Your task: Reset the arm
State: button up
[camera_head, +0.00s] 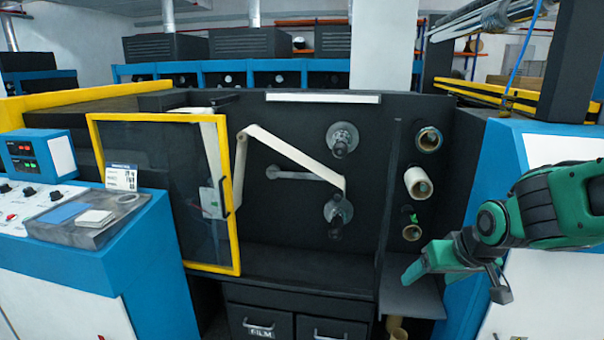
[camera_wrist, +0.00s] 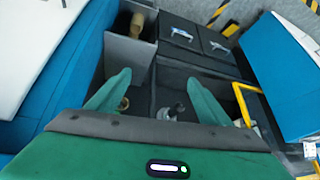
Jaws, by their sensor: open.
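My green arm reaches in from the right in the head view, with my gripper (camera_head: 424,268) at the lower right of the laminating machine, in front of its side shelf. In the wrist view my gripper (camera_wrist: 162,95) shows two green fingers spread apart with nothing between them. A dark spindle (camera_wrist: 172,112) of the machine and part of a cardboard core (camera_wrist: 124,103) show below and between the fingers. The fingers appear apart from both.
The yellow-framed door (camera_head: 237,190) stands at the machine's left. White film (camera_head: 295,153) runs to spindles (camera_head: 338,210). Rolls (camera_head: 418,183) hang on the right panel. Drawers (camera_head: 262,325) lie below. A blue cabinet (camera_head: 478,200) is close to my arm. A control console (camera_head: 95,225) stands left.

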jog(key=s+d+m+g, duration=0.3)
jog(key=s+d, duration=0.3)
jog(key=s, duration=0.6)
jog(key=s+d+m+g, duration=0.3)
jog(key=s+d, duration=0.3)
jog(key=s, duration=0.6)
jog(key=shift+s+r+m+g+h, duration=0.3)
jog(key=shift+r, duration=0.15)
jog(key=shift+d, duration=0.1)
jog(key=shift+w+f, duration=0.25)
jog(key=shift+w, duration=0.4)
